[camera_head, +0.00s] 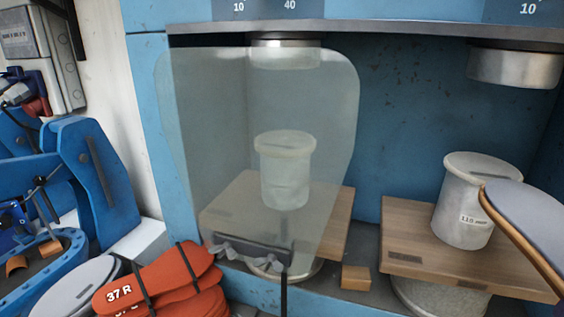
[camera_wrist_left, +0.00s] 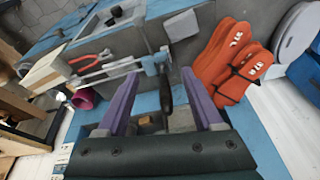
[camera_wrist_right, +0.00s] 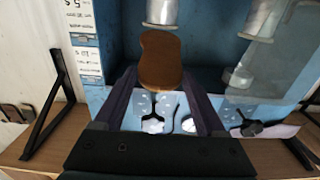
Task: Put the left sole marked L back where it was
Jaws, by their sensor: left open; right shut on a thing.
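A sole (camera_head: 527,218) with a grey face and a tan edge comes in at the right edge of the head view, in front of the right press station. In the right wrist view the same sole (camera_wrist_right: 160,60) shows its brown side, and my right gripper (camera_wrist_right: 160,76) is shut on it. No L mark can be read on it. My right gripper is outside the head view. My left gripper (camera_wrist_left: 160,74) is open and empty in the left wrist view, also outside the head view.
The blue press has a clear guard (camera_head: 215,130) at its left station. Red soles marked 37 R (camera_head: 165,280) lie at lower left beside a round grey lid (camera_head: 85,285); pliers (camera_wrist_left: 90,58) lie near my left gripper.

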